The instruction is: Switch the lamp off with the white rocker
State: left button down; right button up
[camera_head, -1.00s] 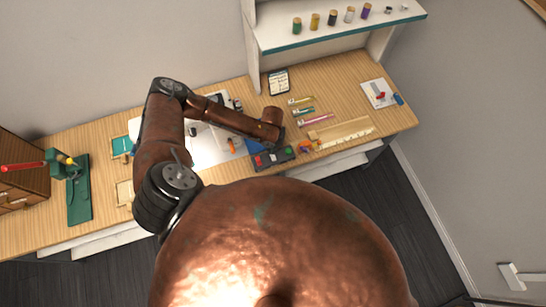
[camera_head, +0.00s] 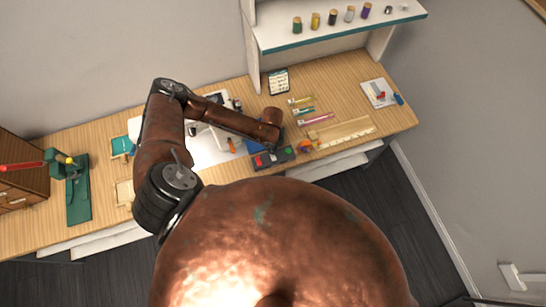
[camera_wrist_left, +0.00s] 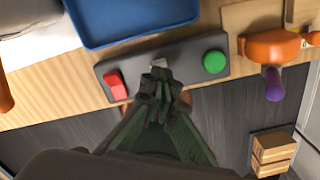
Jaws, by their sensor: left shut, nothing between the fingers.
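A dark grey switch box (camera_wrist_left: 190,58) lies near the front edge of the table; in the head view the switch box (camera_head: 272,161) is partly under my left wrist. It carries a red rocker (camera_wrist_left: 115,85) at the left, a pale rocker (camera_wrist_left: 158,63) in the middle and a round green button (camera_wrist_left: 214,62) at the right. My left gripper (camera_wrist_left: 155,77) is shut and empty, with its tips right at the pale rocker and covering part of it. Contact cannot be told. The lamp itself is not clearly seen; a bright patch lies on the white area left of my arm. My right gripper is out of view.
A blue tray (camera_wrist_left: 130,18) lies just behind the box. An orange object with a purple end (camera_wrist_left: 272,48) is close on the right. A wooden ruler (camera_head: 345,132) and small packets lie further right. A shelf with spools (camera_head: 332,18) stands behind.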

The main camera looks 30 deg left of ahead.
pick_arm(q)
jog(key=shift+f+b, duration=0.55)
jog(key=shift+f, duration=0.5)
dwell(0.4)
notch_tip(320, 180, up, 7)
jog(key=p, duration=0.7)
jog(key=shift+r, duration=0.1)
jog(key=shift+s, duration=0.1)
dwell(0.5)
